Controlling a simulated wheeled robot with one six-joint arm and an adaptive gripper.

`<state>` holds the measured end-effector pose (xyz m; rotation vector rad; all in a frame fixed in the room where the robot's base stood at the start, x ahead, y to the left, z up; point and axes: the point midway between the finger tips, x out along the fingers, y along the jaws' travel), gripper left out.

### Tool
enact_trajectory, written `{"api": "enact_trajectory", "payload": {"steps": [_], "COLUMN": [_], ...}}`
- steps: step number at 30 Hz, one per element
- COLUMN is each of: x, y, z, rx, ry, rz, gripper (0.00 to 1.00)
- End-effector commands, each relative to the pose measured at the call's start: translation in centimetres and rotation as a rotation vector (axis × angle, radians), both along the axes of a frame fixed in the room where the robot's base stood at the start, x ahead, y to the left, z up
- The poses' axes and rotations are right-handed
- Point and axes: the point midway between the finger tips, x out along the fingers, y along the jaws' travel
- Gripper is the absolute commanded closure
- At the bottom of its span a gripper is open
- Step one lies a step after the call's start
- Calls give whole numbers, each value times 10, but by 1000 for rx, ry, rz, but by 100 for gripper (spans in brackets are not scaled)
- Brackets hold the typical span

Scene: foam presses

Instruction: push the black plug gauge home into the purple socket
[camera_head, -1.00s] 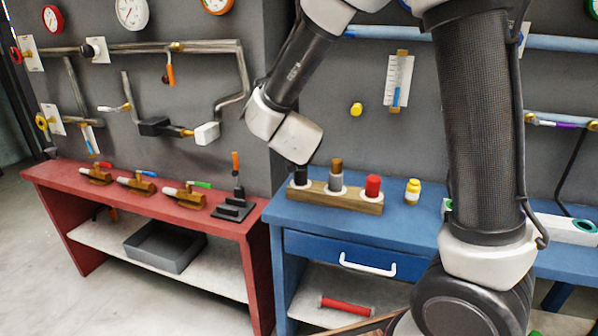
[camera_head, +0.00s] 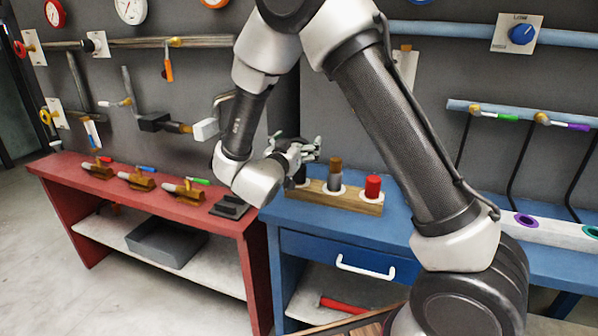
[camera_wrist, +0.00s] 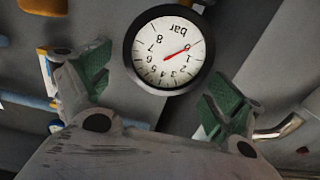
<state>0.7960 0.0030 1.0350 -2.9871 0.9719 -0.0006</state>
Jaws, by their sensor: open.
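The black plug gauge (camera_head: 300,178) stands at the left end of a wooden rack (camera_head: 345,200) on the blue bench; my wrist and gripper partly hide it. The purple socket (camera_head: 526,220) is a ring in a white block on the right part of the bench, clear of my arm. My gripper (camera_head: 308,150) is just above the rack's left end, turned sideways with its fingers towards the right. In the wrist view its green-padded fingers (camera_wrist: 158,80) are spread with nothing between them; a wall dial shows beyond. The black plug gauge does not show in the wrist view.
A green socket (camera_head: 591,231) is right of the purple one. My arm crosses over the bench between rack and sockets. A red bench (camera_head: 150,200) stands left.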

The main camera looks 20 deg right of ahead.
Motion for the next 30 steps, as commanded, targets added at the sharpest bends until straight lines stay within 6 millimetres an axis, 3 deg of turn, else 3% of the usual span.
{"api": "enact_trajectory", "payload": {"steps": [10,23,30], "x": [8,8,8], "y": [-6,-6,-6], "z": [0,0,2], "rx": [-1,0,0], "ry": [1,0,-1], "rz": [1,1,1], "gripper": [9,86,87]}}
